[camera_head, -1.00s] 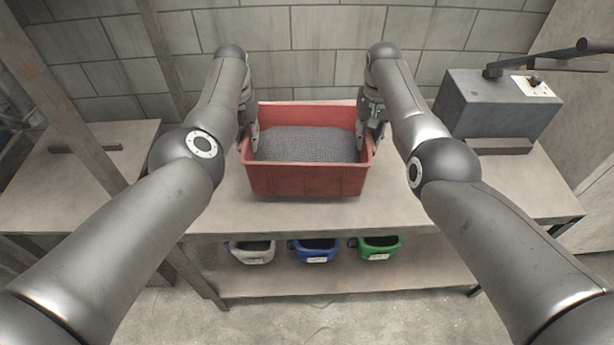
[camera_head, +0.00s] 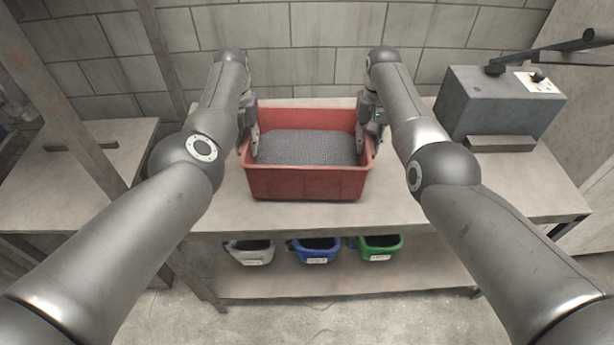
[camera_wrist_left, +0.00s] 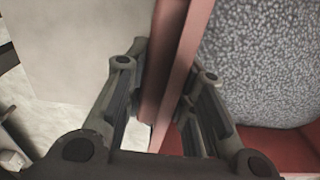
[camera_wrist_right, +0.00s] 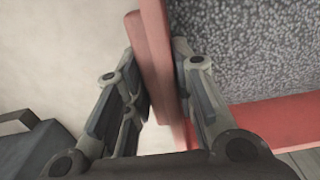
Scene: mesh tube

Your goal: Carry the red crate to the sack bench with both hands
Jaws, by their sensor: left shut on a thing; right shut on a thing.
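The sack bench cannot be identified for certain.
A grey box-shaped machine (camera_head: 495,105) stands on the bench at the right. Grey (camera_head: 248,251), blue (camera_head: 315,250) and green (camera_head: 378,248) bins sit below the bench top. Another table (camera_head: 70,180) is at the left, behind a slanted post (camera_head: 75,110). A block wall closes the back.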

